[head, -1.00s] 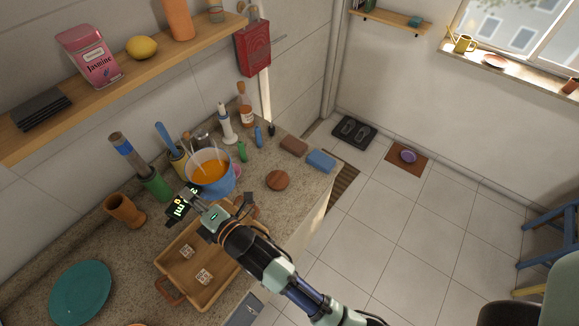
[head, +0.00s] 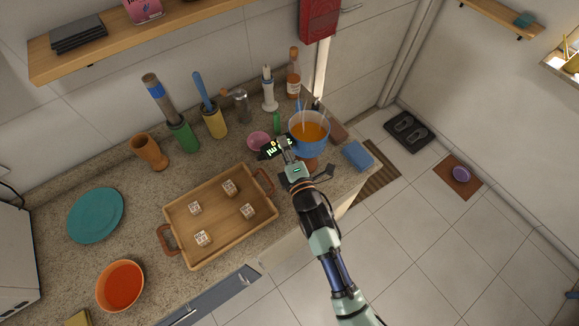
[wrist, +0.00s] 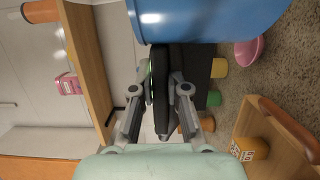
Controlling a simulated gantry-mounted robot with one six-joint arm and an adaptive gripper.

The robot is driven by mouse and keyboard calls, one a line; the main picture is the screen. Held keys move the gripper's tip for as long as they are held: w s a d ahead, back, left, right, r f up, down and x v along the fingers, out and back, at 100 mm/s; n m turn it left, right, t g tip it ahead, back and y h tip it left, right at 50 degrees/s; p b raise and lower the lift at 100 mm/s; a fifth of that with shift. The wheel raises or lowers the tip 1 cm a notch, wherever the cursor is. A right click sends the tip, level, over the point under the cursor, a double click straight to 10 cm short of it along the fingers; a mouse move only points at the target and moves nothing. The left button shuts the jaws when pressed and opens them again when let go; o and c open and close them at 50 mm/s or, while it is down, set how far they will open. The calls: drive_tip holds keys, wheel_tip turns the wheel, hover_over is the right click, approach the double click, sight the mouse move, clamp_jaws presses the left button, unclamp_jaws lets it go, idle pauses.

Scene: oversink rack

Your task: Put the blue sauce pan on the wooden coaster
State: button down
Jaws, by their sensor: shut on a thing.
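In the wrist view the pan (wrist: 215,18) fills the top, and the black handle (wrist: 162,100) runs between the fingers of my gripper (wrist: 163,75). The round brown wooden coaster (head: 311,164) shows partly below the pan's near edge in the head view; the rest is hidden. I cannot tell whether the pan touches it.
A wooden tray (head: 180,213) with several patterned cubes lies to the left. A pink bowl (head: 258,140) is left of the pan, and a blue sponge (head: 357,155) is right of it near the counter edge. Bottles (head: 293,75) stand behind.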

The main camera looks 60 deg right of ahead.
drive_tip(key=shift+f+b, duration=3.95)
drive_tip(key=shift+f, duration=2.2)
drive_tip(key=c, duration=1.2)
unclamp_jaws()
drive_tip(key=shift+r+p, duration=0.3)
drive_tip(key=shift+p, duration=0.1)
drive_tip(key=b+v, duration=0.1)
drive_tip(key=v, duration=1.1)
drive_tip(key=shift+f+b, duration=0.15)
drive_tip(key=shift+b, duration=0.25)
